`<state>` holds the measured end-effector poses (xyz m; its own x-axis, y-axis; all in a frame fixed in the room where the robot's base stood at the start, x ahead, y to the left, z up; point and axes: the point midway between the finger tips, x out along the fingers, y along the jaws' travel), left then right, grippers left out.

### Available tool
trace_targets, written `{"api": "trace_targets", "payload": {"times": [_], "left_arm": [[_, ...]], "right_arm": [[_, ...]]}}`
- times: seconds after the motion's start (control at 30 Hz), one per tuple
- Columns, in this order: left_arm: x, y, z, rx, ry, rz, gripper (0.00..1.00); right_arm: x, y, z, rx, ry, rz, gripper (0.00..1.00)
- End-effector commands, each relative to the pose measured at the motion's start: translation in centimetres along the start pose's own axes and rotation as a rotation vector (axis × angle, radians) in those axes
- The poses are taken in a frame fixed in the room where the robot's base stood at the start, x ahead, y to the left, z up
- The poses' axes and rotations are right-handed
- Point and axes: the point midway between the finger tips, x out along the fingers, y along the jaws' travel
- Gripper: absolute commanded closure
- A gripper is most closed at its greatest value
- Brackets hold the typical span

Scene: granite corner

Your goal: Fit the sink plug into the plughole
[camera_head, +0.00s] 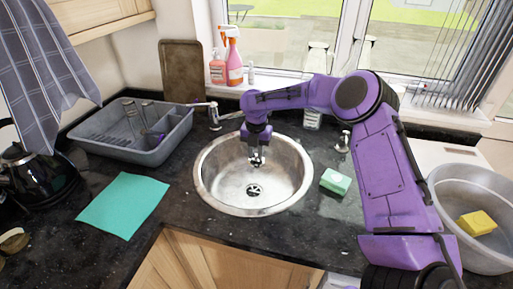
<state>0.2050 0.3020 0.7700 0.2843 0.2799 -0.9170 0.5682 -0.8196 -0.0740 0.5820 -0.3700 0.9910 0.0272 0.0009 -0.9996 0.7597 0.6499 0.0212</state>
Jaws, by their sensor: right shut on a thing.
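The round steel sink (214,186) is set in the dark worktop at the middle of the view. Its plughole (254,190) shows as a dark ring with a pale grid in the bowl's floor, and it is uncovered. My right gripper (257,160) points down over the bowl from the purple arm that comes in from the right. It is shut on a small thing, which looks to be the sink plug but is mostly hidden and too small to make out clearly. In the picture, the gripper appears just above the plughole. My left gripper is not in view.
A tap (213,116) stands behind the sink's left side. A grey dish rack (140,150) and teal cloth (124,205) lie left. A green sponge (336,181) sits close to the sink's right rim. A grey basin (450,215) with a yellow sponge (477,223) stands right.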

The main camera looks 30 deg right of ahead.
Motion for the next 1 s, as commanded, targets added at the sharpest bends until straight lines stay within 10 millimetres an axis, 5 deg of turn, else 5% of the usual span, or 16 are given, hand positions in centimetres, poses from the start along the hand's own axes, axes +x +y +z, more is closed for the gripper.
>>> {"api": "trace_targets", "payload": {"times": [0.03, 0.2, 0.57, 0.6, 0.67, 1.0], "left_arm": [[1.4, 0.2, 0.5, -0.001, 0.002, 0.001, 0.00], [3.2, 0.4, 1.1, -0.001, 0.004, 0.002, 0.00], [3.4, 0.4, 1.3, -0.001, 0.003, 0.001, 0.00], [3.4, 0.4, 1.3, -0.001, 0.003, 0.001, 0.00], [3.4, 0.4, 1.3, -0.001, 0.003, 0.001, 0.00], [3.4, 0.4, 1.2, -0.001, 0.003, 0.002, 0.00]], "right_arm": [[1.8, 0.2, 0.1, 0.000, 0.002, -0.004, 1.00], [4.0, 0.3, 0.4, 0.001, 0.004, -0.007, 1.00], [4.3, 0.5, 0.4, -0.001, 0.003, -0.007, 1.00], [4.3, 0.5, 0.4, -0.001, 0.004, -0.008, 0.65], [4.3, 0.5, 0.4, 0.000, 0.004, -0.008, 0.48], [4.3, 0.4, 0.5, 0.001, 0.003, -0.007, 0.48]]}}
